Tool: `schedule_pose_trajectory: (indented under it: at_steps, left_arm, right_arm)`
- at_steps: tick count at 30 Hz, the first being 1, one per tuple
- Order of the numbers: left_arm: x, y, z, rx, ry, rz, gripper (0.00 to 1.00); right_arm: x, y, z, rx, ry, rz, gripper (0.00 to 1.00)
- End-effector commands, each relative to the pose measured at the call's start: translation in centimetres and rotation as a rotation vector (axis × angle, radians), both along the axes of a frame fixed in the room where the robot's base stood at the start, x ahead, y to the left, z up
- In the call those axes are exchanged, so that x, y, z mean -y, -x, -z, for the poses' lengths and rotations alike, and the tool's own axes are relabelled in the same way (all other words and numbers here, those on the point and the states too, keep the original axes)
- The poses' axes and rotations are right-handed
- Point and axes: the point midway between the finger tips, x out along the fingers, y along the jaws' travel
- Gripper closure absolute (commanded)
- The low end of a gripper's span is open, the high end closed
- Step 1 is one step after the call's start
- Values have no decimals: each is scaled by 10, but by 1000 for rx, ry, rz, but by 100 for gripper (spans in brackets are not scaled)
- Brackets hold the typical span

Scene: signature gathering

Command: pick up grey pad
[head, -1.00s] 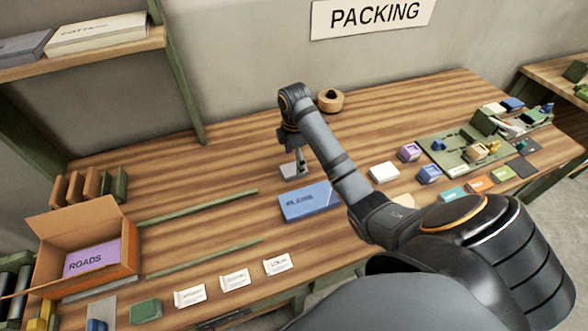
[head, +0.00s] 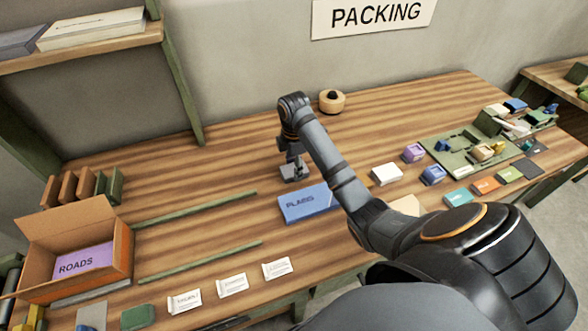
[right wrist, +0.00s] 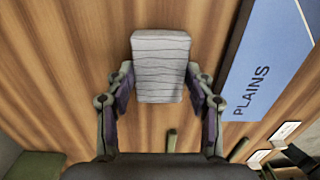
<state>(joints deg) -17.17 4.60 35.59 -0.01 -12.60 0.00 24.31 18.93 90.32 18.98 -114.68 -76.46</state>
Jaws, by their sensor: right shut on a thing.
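The grey pad (head: 294,171) is a small light-grey block near the middle of the table in the head view. In the right wrist view the pad (right wrist: 160,62) shows thin dark wavy lines on its top. My right gripper (head: 292,160) points down at it, and in the right wrist view its fingers (right wrist: 160,86) press on the pad's left and right sides. I cannot tell whether the pad is clear of the wood. My left gripper is not in view.
A blue PLAINS box (head: 308,203) lies just right of the pad. Two green rails (head: 195,209) lie to the left, beyond them an open carton (head: 122,245) with a purple ROADS box. A round wooden item (head: 332,101) stands behind. Small blocks and a green tray (head: 452,160) are right.

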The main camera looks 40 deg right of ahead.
Motion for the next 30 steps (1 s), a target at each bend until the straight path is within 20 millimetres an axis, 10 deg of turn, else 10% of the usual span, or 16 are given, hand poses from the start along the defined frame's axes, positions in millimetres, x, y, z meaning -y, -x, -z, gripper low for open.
schedule_pose_trajectory:
  at_steps: [9, 30]
  left_arm:
    - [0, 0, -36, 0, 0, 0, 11]
    - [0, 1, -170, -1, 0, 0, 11]
  right_arm:
    - [1, 0, -41, 2, 0, 1, 68]
    - [-95, 72, -125, 0, -4, 2, 68]
